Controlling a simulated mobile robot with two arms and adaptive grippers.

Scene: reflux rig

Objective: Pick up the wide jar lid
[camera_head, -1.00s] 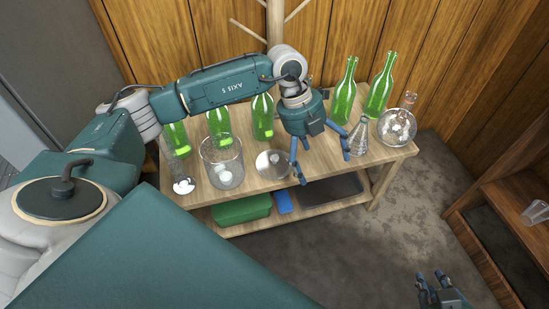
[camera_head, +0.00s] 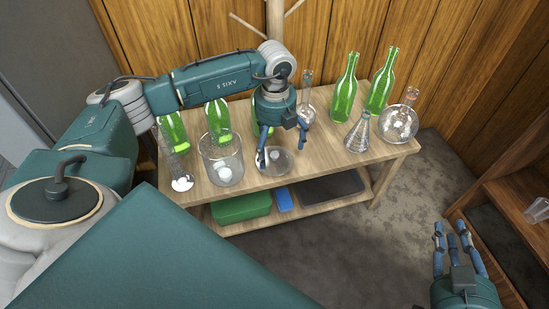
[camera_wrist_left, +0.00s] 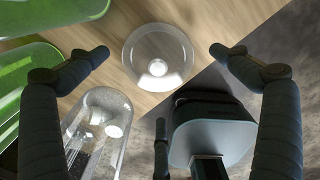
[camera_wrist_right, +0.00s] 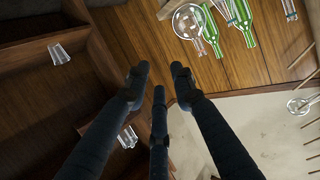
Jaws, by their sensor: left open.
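The wide jar lid (camera_head: 281,166), a clear round glass piece, lies near the front edge of the wooden bench top. In the left wrist view the lid (camera_wrist_left: 158,50) lies between and beyond the fingertips, with a bright spot in it. My left gripper (camera_head: 283,143) is above the lid, open and empty, its fingers pointing down and partly covering the lid in the head view. My right gripper (camera_head: 453,240) is off the bench at the lower right, its fingers apart with nothing between them; it also shows in the right wrist view (camera_wrist_right: 158,85).
A wide glass beaker (camera_head: 222,165) and a tall glass cylinder (camera_head: 178,170) stand left of the lid. Several green bottles (camera_head: 345,88) line the back. A conical flask (camera_head: 358,136) and a round flask (camera_head: 398,124) stand right. A green box (camera_head: 240,208) is on the lower shelf.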

